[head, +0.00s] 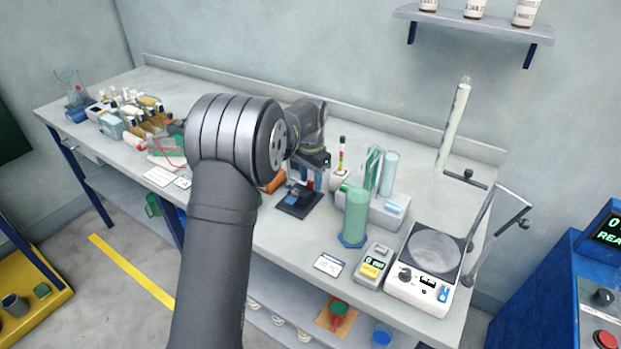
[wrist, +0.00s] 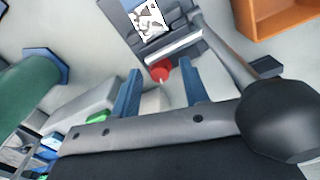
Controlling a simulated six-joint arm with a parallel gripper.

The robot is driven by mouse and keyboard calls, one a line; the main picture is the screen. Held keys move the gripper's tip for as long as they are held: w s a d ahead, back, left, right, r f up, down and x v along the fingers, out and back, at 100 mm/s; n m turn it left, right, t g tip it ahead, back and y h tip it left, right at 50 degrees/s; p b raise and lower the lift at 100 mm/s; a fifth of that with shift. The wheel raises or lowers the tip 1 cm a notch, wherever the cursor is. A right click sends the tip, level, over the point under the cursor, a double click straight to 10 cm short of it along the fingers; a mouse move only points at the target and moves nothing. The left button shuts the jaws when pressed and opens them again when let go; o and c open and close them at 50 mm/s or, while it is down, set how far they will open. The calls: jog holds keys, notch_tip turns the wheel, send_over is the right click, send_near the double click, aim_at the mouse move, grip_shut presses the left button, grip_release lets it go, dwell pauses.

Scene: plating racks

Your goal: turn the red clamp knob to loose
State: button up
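The red clamp knob (wrist: 160,71) shows in the wrist view on the near side of a grey metal fixture (wrist: 178,47) with a black-and-white marker on top. The fixture stands on a dark base plate (head: 297,203) in the head view, where my arm partly covers it. My gripper (wrist: 160,67) is open, with one blue finger on each side of the knob in the wrist view. Gaps show between knob and fingers; I cannot tell whether the tips reach its depth. In the head view my gripper (head: 310,176) is small and low over the fixture.
An orange bin (wrist: 272,18) stands close beside the fixture. A green cylinder (head: 355,217) and a grey rack (head: 388,213) with tubes stand to the right. A white stirrer unit (head: 418,285) is farther right. Bottles (head: 130,107) crowd the bench's left end.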

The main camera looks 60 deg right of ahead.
jog(key=shift+r, duration=0.1)
notch_tip(320, 180, up, 17)
jog(key=shift+r, duration=0.15)
dwell(0.5)
jog(key=m, duration=0.6)
send_near(310, 182)
notch_tip(310, 182, down, 9)
jog(key=shift+d+r, duration=0.1)
jog(key=shift+r, duration=0.05)
